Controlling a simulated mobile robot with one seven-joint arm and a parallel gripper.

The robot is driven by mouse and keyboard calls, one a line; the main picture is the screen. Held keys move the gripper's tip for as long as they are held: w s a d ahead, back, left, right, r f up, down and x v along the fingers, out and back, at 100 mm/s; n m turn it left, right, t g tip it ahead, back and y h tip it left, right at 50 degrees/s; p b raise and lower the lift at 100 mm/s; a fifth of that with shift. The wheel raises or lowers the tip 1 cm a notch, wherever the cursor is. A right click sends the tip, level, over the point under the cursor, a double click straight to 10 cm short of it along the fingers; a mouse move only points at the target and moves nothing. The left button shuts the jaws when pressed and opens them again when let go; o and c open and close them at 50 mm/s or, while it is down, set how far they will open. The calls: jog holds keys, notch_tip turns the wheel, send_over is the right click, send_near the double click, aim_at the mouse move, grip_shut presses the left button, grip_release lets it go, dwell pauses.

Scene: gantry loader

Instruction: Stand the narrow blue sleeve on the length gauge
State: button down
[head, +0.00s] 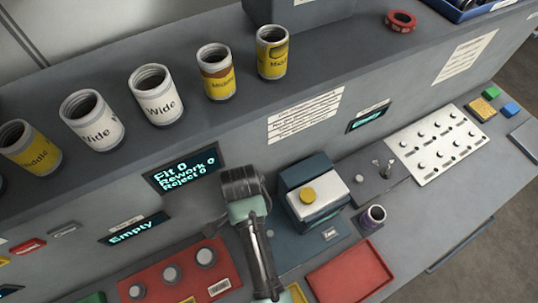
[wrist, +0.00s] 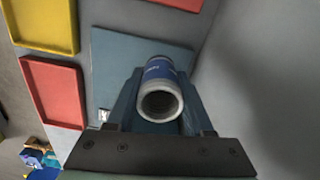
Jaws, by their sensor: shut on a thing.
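In the wrist view my gripper (wrist: 160,75) is shut on a blue sleeve (wrist: 158,70). The sleeve has lettering on its blue band and a pale grey end, and its open bore faces the camera. A finger lies on each side of it. In the head view my arm covers the place where the gripper is, and I cannot make out the held sleeve. A blue-grey block with a white top and yellow button (head: 308,195) stands right of my arm. Which fixture is the length gauge, I cannot tell.
Wide (head: 155,103) and Middle (head: 217,86) sleeves stand on the upper ledge. A red tray (head: 348,275) lies in front, also in the wrist view (wrist: 55,93). A studded white panel (head: 440,140) is at right.

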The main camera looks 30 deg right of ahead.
jog(key=shift+s+d+f+m+b, duration=0.35)
jog(key=shift+d+f+m, duration=0.55)
jog(key=shift+m, duration=1.15)
jog(key=shift+s+d+f+m+b, duration=0.4)
jog(key=shift+d+f+m, duration=0.45)
jog(key=shift+m, duration=1.25)
jog(key=shift+s+d+f+m+b, duration=0.45)
jog(key=shift+f+m, duration=0.75)
jog(key=shift+m, duration=0.85)
jog(key=shift+w+d+f, duration=0.1)
jog(key=shift+w+f, duration=0.05)
jog(key=shift+f, duration=0.5)
jog(key=shift+f, duration=0.15)
jog(key=shift+c, duration=1)
grip_release()
notch_tip(320, 180, up, 13)
jog(key=shift+b, duration=0.45)
